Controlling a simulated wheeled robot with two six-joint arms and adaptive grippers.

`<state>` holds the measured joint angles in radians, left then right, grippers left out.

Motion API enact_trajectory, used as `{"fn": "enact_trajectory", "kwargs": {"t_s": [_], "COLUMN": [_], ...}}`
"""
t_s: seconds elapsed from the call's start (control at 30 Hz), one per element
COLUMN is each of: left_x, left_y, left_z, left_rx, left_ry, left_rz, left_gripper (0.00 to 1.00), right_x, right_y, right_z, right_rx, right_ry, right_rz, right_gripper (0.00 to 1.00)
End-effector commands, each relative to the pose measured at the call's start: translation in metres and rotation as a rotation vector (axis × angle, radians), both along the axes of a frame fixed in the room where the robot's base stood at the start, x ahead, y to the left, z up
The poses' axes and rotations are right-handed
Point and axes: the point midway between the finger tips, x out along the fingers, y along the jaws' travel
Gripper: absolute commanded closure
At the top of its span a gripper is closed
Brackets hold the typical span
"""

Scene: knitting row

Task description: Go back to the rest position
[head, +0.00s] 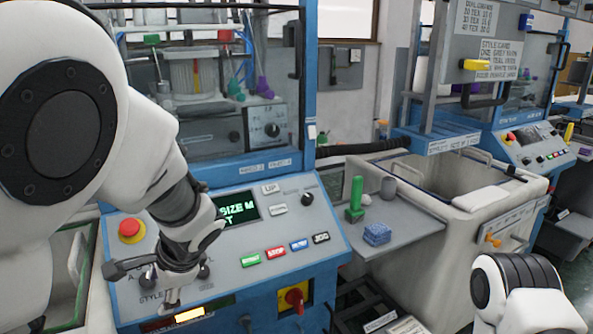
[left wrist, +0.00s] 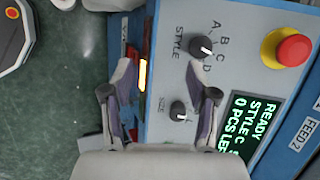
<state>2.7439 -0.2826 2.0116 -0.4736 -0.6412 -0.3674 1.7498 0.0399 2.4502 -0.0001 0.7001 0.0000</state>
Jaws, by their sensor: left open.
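My left gripper (head: 142,284) is over the lower left of the blue and grey machine's control panel (head: 225,283). In the left wrist view my left gripper (left wrist: 160,80) has its fingers apart and holds nothing. The STYLE knob (left wrist: 200,47) and the SIZE knob (left wrist: 178,112) show on the panel beyond the fingers. Part of my right arm shows at the lower right of the head view, but its gripper is not in view.
A red stop button (head: 131,230), a green-text display (head: 237,213) and several coloured buttons are on the panel. A red rotary switch (head: 294,298) is below. Right of it, a side shelf (head: 395,235) holds a green item (head: 355,200) and a blue block (head: 377,234).

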Motion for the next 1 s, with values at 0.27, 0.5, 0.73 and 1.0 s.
{"fn": "enact_trajectory", "kwargs": {"t_s": [0.27,0.5,0.73,1.0], "left_x": [-0.117,-0.245,-0.295,-0.241], "left_y": [0.003,-0.020,-0.029,-0.020], "left_z": [-0.200,-0.306,-0.344,-0.347], "left_rx": [-0.189,-0.395,-0.498,-0.574], "left_ry": [0.465,0.563,0.317,-0.048], "left_rz": [0.140,0.430,0.768,0.876], "left_gripper": [0.41,0.41,0.41,0.41], "right_x": [0.000,0.000,0.000,0.000], "right_y": [0.000,0.000,0.000,0.000], "right_z": [0.012,0.018,0.021,0.020], "right_rx": [0.000,0.000,0.000,0.000], "right_ry": [-0.001,0.000,0.000,0.000], "right_rz": [0.000,0.000,0.000,0.000], "right_gripper": [1.00,1.00,1.00,1.00]}}
